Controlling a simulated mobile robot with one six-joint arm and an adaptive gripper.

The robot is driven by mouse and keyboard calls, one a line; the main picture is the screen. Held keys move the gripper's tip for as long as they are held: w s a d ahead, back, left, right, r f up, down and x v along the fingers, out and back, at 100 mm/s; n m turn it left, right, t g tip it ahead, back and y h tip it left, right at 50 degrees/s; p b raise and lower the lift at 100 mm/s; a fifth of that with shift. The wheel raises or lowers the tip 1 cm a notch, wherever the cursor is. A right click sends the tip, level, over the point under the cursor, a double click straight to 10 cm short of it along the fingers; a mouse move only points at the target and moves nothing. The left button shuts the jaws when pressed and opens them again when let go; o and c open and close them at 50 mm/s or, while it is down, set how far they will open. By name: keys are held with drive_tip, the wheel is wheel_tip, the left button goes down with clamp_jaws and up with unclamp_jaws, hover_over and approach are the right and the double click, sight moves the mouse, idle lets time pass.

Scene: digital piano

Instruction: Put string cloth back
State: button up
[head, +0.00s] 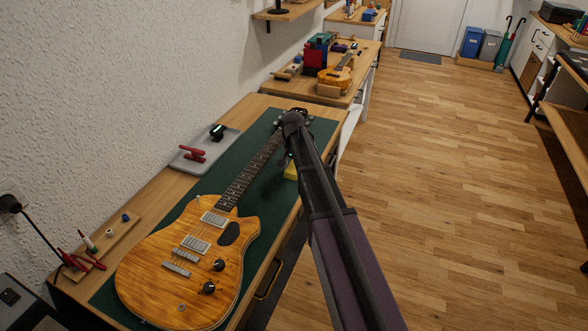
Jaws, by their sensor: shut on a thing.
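A yellow cloth (291,171), likely the string cloth, shows at the right edge of the dark green mat, beside the guitar neck. My arm covers part of it. My gripper (287,160) points down just above the cloth and seems shut on it; the arm hides most of the fingers. An amber electric guitar (165,258) lies face up on the green mat (262,193), its neck pointing away and its headstock partly behind my arm.
A wooden tool holder (113,232) is at the near left. Another bench (309,86) with a small guitar stands beyond. Floor (440,180) at right is clear.

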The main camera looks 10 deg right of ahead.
drive_tip(key=shift+f, duration=0.2)
drive_tip(key=o, duration=1)
drive_tip(key=shift+c, duration=0.2)
drive_tip(key=shift+r, duration=0.15)
wheel_tip(320, 180, up, 12)
drive_tip(key=p, duration=1.2)
drive_tip(key=shift+s+a, duration=0.15)
drive_tip(key=shift+s, duration=0.1)
drive_tip(key=s+a+n, duration=0.3)
drive_tip(key=s+n, duration=0.4)
drive_tip(key=s, duration=1.8)
drive_tip(key=shift+s, duration=0.25)
drive_tip(key=shift+r, duration=0.1)
